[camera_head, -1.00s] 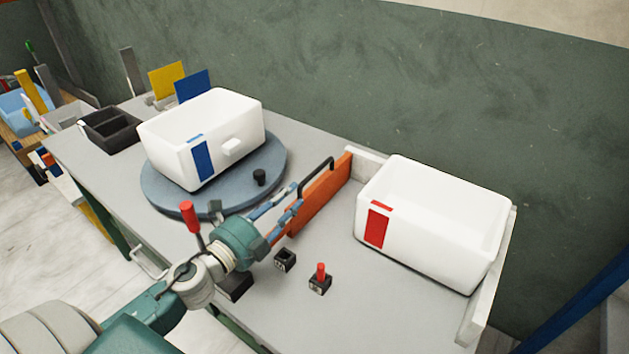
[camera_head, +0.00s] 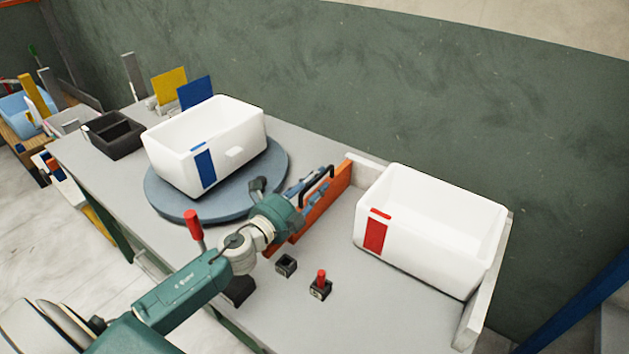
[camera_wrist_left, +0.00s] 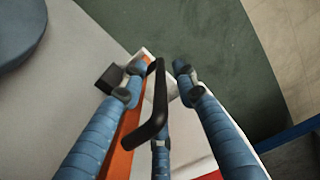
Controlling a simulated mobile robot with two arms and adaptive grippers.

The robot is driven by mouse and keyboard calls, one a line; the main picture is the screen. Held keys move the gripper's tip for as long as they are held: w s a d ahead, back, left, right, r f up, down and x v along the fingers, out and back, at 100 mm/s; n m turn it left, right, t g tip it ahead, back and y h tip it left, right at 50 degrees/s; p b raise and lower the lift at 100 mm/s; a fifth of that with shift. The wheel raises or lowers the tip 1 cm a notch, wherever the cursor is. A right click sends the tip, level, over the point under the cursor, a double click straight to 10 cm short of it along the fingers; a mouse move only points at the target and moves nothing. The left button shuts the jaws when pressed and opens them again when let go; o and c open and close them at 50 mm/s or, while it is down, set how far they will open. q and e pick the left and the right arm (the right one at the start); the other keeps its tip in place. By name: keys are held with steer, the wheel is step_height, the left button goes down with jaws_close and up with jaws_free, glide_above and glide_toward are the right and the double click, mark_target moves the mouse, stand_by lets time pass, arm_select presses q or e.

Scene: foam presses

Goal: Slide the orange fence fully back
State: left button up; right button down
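The orange fence (camera_head: 338,190) stands upright on the grey table between the blue turntable and the red-marked white bin. It has a black bar handle (camera_head: 328,172) on it. My left gripper (camera_head: 318,187) is at the handle, its blue fingers partly hiding the fence. In the left wrist view, the black handle (camera_wrist_left: 158,100) lies between the spread fingers of the gripper (camera_wrist_left: 155,78). A gap shows between the handle and the right finger; contact elsewhere cannot be told. The fence (camera_wrist_left: 125,140) shows as an orange strip below. My right gripper is not in view.
A white bin with a red mark (camera_head: 430,230) sits right of the fence, against light rails. A blue-marked white bin (camera_head: 215,140) sits on the blue turntable (camera_head: 180,208). A black socket (camera_head: 286,264) and a red-topped switch (camera_head: 320,287) stand in front.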

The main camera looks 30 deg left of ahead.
arm_select(q)
jaws_close()
steer(key=a, duration=0.1)
steer(key=a+b, duration=0.1)
steer(key=a, duration=0.1)
steer(key=shift+w+a, duration=0.2)
steer(key=shift+a, duration=0.1)
steer(key=shift+c, duration=0.5)
jaws_free()
steer(key=shift+o, duration=0.5)
steer(key=shift+a, duration=0.15)
